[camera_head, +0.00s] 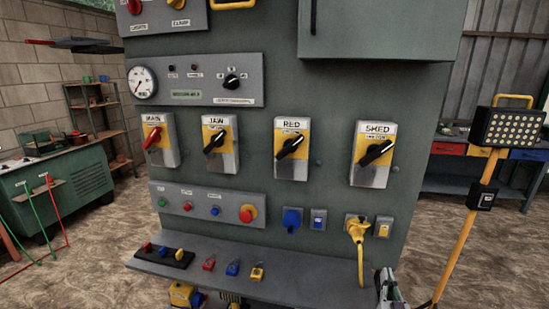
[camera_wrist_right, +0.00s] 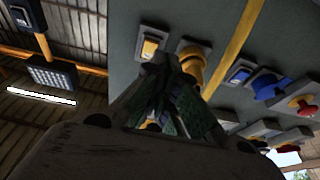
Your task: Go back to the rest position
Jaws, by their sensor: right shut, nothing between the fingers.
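My right gripper (camera_head: 388,284) shows at the bottom edge of the head view, low in front of the green control cabinet (camera_head: 335,235). It is right of the yellow plug and cable (camera_head: 358,238). In the right wrist view the fingers of my right gripper (camera_wrist_right: 170,88) are together with nothing between them. The yellow plug (camera_wrist_right: 193,62) appears just beyond the fingertips there; I cannot tell whether they touch it. My left gripper is in neither view.
A cabinet ledge (camera_head: 225,276) with small coloured padlocks (camera_head: 232,268) juts out below the switches. A yellow work light on a stand (camera_head: 507,128) is at right. A green bench (camera_head: 60,190) is at left. Bare floor lies on both sides.

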